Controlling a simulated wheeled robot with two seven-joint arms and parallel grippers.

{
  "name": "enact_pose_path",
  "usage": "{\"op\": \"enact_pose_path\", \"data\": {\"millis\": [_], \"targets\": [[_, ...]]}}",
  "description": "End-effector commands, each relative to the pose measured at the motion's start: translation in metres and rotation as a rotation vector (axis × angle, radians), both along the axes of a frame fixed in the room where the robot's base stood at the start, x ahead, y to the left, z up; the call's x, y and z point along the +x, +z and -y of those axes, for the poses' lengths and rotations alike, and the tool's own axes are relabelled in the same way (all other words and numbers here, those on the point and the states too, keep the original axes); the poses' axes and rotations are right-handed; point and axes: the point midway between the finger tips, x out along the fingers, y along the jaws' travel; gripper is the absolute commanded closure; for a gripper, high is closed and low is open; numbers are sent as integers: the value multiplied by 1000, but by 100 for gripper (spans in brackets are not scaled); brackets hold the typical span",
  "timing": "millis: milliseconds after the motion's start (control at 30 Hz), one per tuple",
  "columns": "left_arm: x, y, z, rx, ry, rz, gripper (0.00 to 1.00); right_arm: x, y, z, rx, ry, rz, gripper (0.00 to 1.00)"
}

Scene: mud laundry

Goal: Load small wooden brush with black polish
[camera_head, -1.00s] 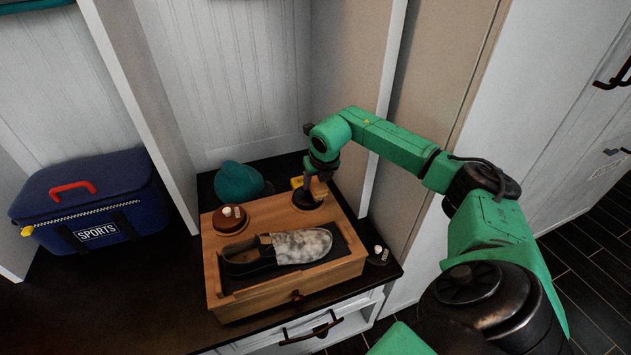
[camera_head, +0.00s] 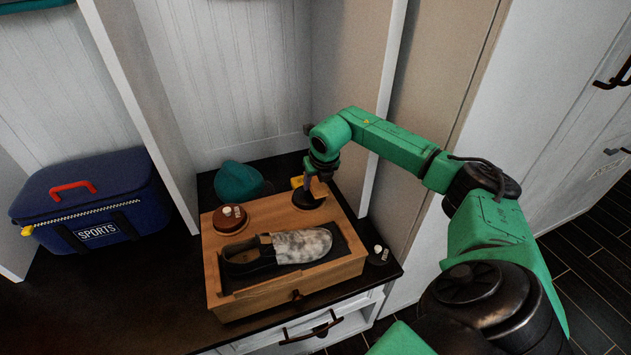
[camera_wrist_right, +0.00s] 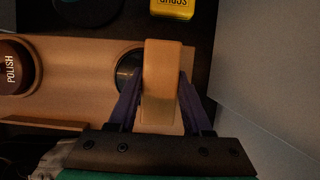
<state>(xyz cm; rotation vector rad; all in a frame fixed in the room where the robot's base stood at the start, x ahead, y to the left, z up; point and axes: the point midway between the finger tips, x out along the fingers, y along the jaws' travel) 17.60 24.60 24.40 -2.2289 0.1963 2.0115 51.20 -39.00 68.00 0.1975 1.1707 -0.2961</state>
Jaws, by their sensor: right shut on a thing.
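My right gripper (camera_wrist_right: 160,95) is shut on a small wooden brush (camera_wrist_right: 162,85), whose tan body sits between the two fingers. In the head view, this gripper (camera_head: 317,178) is low over a dark round tin (camera_head: 307,201) at the back right of the wooden box top. The tin also shows in the right wrist view (camera_wrist_right: 127,68), partly hidden behind the brush. The brush's bristle end is hidden, so I cannot tell whether it touches the polish. My left gripper is not in view.
A wooden box (camera_head: 345,268) carries a half-muddy shoe (camera_head: 290,246) and a brown polish tin (camera_head: 229,220). A yellow container (camera_wrist_right: 172,9) stands behind the dark tin. A teal object (camera_head: 238,181) is behind the box. A wall panel rises close on the right.

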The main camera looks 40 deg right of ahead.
Motion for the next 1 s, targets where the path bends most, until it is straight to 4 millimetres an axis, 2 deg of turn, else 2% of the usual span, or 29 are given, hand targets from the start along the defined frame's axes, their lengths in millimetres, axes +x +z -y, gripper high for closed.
{"op": "enact_pose_path", "data": {"millis": [100, 600, 1000], "targets": [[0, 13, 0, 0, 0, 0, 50, 1, 17, 0, 0, 0, 2, 95], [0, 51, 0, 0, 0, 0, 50, 1, 67, 0, 0, 1, 4, 95], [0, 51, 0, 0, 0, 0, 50, 1, 68, 0, 0, -1, 4, 95]]}}
